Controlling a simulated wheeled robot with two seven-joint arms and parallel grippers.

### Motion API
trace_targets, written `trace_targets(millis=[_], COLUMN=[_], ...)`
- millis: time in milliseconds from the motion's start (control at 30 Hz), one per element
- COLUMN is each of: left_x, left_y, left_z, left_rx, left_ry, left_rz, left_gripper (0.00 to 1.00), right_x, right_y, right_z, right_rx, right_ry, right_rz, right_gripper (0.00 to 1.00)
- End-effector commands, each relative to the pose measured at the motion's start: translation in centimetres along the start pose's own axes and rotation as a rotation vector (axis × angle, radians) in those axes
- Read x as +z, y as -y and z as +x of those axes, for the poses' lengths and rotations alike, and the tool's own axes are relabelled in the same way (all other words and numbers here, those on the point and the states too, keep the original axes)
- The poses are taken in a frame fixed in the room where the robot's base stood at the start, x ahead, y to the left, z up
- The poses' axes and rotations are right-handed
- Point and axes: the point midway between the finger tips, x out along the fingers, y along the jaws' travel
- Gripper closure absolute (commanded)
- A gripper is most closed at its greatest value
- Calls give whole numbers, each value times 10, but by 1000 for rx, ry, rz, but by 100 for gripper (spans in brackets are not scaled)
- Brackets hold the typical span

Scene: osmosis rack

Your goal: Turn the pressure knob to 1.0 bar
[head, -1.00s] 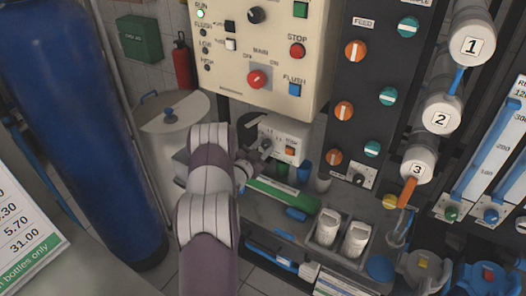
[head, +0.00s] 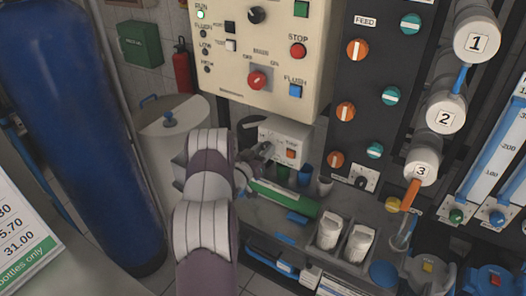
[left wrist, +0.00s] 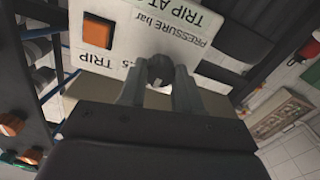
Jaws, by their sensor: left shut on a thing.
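The pressure knob (left wrist: 160,70) is dark and round. In the left wrist view it sits between the two grey fingers of my left gripper (left wrist: 158,80), which is shut on it. The knob is on a small white pressure box (left wrist: 125,32) with the words "PRESSURE bar" and "TRIP" and an orange square. In the head view the white box (head: 302,136) stands below the cream control panel, and my left gripper (head: 264,152) reaches its left side. The knob's pointer and most of its scale are hidden or too small to read. My right gripper is not in view.
The cream control panel (head: 240,60) hangs above the box. Black panel with orange and teal knobs (head: 358,50) stands to the right. A blue cylinder (head: 75,130) stands at left.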

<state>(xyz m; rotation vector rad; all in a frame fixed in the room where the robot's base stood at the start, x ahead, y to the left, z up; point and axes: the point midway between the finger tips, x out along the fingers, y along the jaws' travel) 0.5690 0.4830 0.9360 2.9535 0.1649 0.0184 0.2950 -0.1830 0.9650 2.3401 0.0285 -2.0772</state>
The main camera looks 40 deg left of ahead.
Motion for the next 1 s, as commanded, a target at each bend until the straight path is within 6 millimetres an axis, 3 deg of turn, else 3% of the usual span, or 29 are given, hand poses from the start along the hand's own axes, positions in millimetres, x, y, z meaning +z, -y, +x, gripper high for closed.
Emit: trace_targets(millis=[467, 500, 567, 867, 1000], left_x=[4, 4, 4, 2, 3], left_y=[-1, -1, -1, 0, 1], left_z=[-1, -1, -1, -2, -22], left_rx=[0, 1, 1, 0, -2], left_ry=[8, 8, 8, 4, 4], left_rz=[-16, -16, -16, -14, -14], left_gripper=[97, 60, 41, 41, 41], right_x=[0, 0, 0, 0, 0], right_y=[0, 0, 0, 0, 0], right_z=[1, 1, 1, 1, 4], right_rx=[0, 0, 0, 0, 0], right_ry=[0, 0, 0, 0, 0], right_rz=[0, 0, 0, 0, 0], right_gripper=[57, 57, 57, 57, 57])
